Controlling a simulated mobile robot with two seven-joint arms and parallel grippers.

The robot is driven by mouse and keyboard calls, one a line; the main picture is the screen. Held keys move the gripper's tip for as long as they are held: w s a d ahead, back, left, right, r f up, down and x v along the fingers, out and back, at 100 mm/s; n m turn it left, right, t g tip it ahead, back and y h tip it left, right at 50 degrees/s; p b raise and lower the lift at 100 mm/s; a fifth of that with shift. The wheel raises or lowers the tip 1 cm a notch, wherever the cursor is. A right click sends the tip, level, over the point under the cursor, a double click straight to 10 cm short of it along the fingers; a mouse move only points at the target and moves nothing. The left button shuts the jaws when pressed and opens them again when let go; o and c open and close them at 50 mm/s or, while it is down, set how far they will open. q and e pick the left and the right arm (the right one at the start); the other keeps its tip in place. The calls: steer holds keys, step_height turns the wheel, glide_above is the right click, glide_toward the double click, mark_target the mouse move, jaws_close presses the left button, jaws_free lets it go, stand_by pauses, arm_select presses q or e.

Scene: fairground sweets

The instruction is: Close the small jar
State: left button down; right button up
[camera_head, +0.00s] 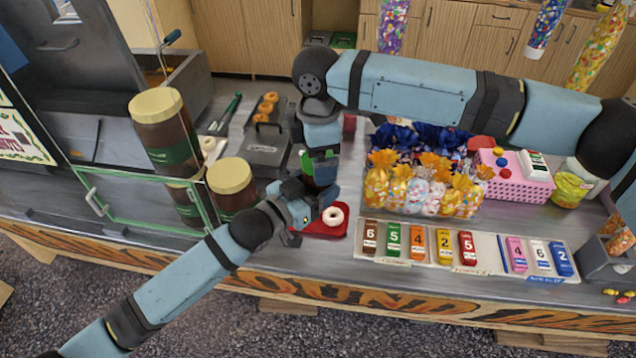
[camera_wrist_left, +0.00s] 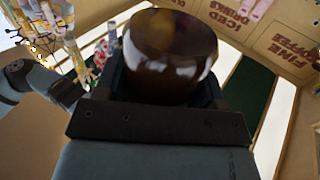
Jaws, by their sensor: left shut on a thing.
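The small jar, dark brown with a green label, shows in the head view (camera_head: 325,173), partly covered by my arms. My left gripper (camera_head: 309,195) is shut on it from below left, above the counter. In the left wrist view the jar (camera_wrist_left: 165,65) is a glossy dark brown round body between my fingers, filling the upper middle. My right gripper (camera_head: 319,148) points down from above, right over the top of the jar. Its fingers are too small and covered to tell whether they are open, shut or touching. I cannot make out a lid.
A red tray (camera_head: 312,231) with a white-iced doughnut (camera_head: 333,216) lies just below the grippers. Large brown jars with cream lids (camera_head: 157,105) stand to the left. Wrapped sweets (camera_head: 418,193) and a row of coloured number tags (camera_head: 417,240) are to the right.

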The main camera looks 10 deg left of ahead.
step_height(320, 180, up, 12)
stand_by(0.5)
